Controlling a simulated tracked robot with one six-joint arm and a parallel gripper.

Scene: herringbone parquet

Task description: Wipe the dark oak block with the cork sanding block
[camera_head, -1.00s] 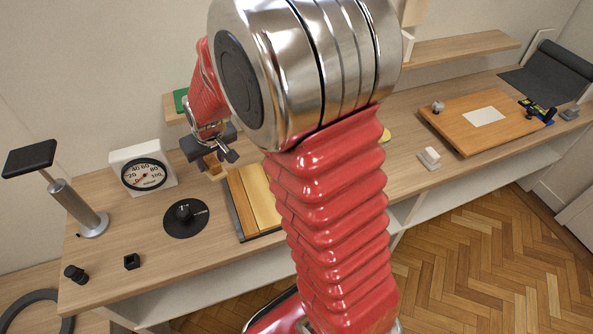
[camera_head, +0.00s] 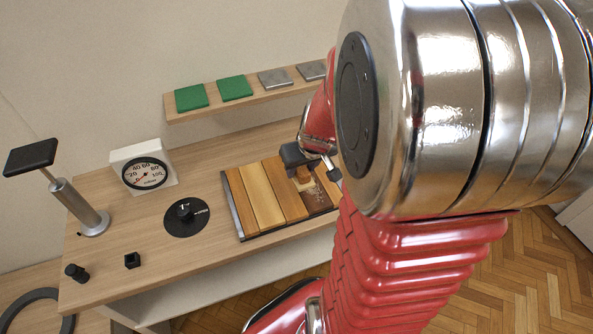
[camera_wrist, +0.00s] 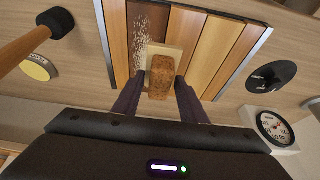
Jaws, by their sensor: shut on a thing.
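The cork sanding block (camera_wrist: 160,76) is a brown speckled block held between the two dark fingers of my gripper (camera_wrist: 158,92). It also shows in the head view (camera_head: 303,174), below my gripper (camera_head: 318,162). The dark oak block (camera_wrist: 147,20) is the dark brown strip among several lighter wood strips, with pale dust scattered along its left side. In the head view the dark strip (camera_head: 318,199) is at the right of the visible strips.
The strips sit in a tray with a grey metal edge (camera_head: 231,204). A black dial (camera_head: 186,217), a gauge (camera_head: 145,171) and a stand (camera_head: 78,208) are to the left. A shelf (camera_head: 250,98) with green and grey tiles is behind. My arm hides the bench's right side.

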